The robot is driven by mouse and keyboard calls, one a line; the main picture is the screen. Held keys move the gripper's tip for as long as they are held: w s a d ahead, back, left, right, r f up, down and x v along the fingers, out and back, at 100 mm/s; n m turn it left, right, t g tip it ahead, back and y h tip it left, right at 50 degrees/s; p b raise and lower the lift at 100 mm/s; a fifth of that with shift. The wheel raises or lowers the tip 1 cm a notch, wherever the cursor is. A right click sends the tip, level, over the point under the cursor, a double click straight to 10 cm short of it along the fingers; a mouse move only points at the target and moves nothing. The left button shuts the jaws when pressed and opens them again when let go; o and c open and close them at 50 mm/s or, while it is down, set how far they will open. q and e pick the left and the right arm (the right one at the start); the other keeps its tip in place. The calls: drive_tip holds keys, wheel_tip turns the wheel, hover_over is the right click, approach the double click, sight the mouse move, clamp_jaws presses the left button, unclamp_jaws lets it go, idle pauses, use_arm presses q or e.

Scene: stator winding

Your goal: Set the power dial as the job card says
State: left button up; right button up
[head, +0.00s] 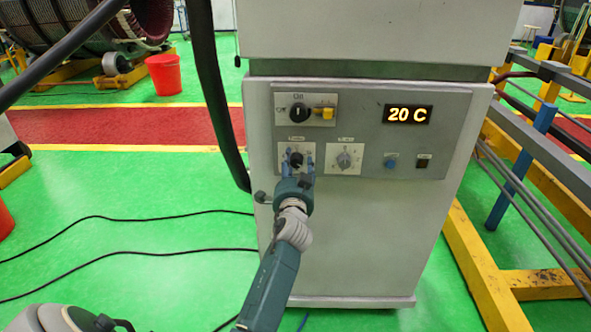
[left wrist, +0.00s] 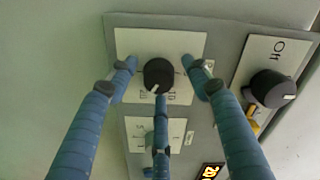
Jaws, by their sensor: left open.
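The control panel (head: 365,120) is on the front of a pale cabinet. Its lower-left black dial (head: 297,158) sits on a white plate whose label is too small to read, so I cannot confirm it is the power dial. My left gripper (head: 298,163) is open, its blue fingers in front of this dial. In the left wrist view, the dial (left wrist: 158,73) stands between the spread fingers (left wrist: 160,75), with one more finger just below it. Its white pointer mark faces down in that view, near partly hidden numbers. I cannot tell whether any finger touches it. No job card shows.
A second, grey dial (head: 344,158) sits to the right. Above are a black switch (head: 298,112) and a yellow part (head: 327,112). A lit display (head: 408,115) reads 20 C, above a blue button (head: 390,162) and a dark one (head: 423,163). Metal rails (head: 510,180) stand at right.

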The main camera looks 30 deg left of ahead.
use_arm(q)
drive_tip(key=v, duration=1.1)
drive_tip(key=shift+s+d, duration=0.25)
drive_tip(key=shift+s, duration=0.1)
drive_tip(key=shift+f, duration=0.1)
